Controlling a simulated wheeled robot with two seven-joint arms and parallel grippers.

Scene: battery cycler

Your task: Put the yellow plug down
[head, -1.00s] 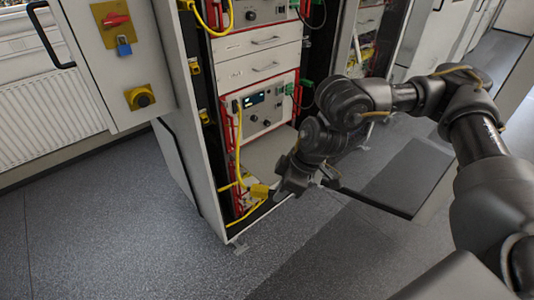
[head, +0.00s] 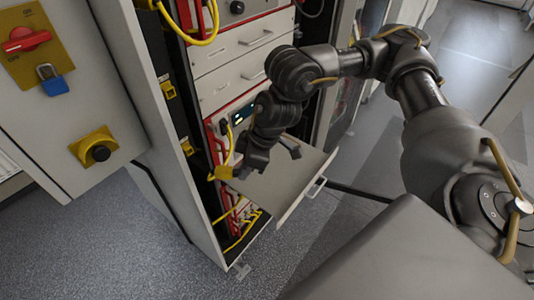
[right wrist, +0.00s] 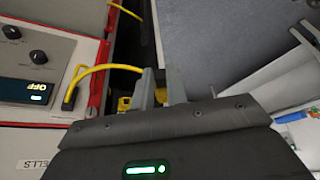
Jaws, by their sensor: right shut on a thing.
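The yellow plug (head: 222,172) is in the jaws of my right gripper (head: 240,170), with a yellow cable running up from it. The gripper is shut on the plug, near the left edge of a grey pull-out shelf (head: 289,184). I cannot tell whether the plug touches the shelf. In the right wrist view, a bit of the plug (right wrist: 160,74) shows between the two fingers of my right gripper (right wrist: 161,76); the rest is hidden. My left gripper is not in view.
The cycler unit with a lit display (head: 241,114) stands behind the gripper. Yellow cables (head: 240,232) hang low in the rack. A cabinet door (head: 120,85) with a red switch and blue padlock stands at the left. The shelf's right part is bare.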

